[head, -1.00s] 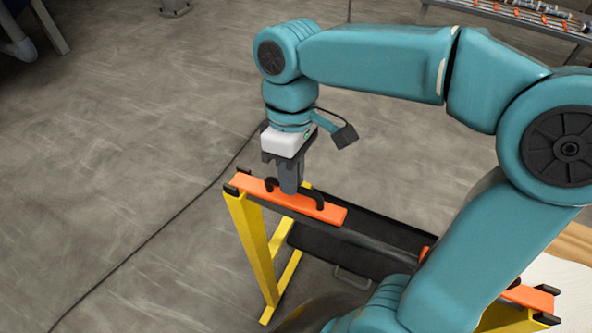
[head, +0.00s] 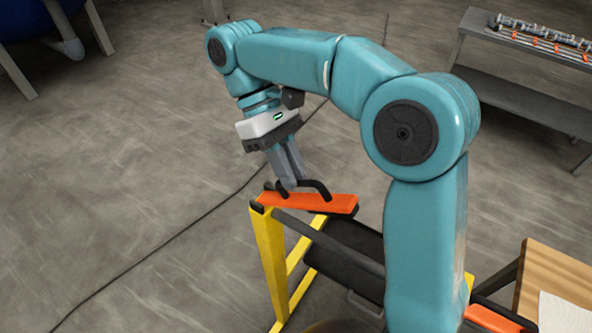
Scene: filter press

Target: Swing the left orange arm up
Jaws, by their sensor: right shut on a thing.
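The left orange arm (head: 325,203) is a flat orange bar with a black handle (head: 318,184) on top. Its left end sits at the top of the yellow post of the stand. My left gripper is not in view.
The yellow stand (head: 269,255) holds a dark tray (head: 345,250) under the rail. A second orange arm (head: 490,319) shows at bottom right, partly hidden by my arm. A wooden table (head: 545,268) is at right, a grey bench (head: 520,95) at upper right. Floor at left is clear, with a cable.

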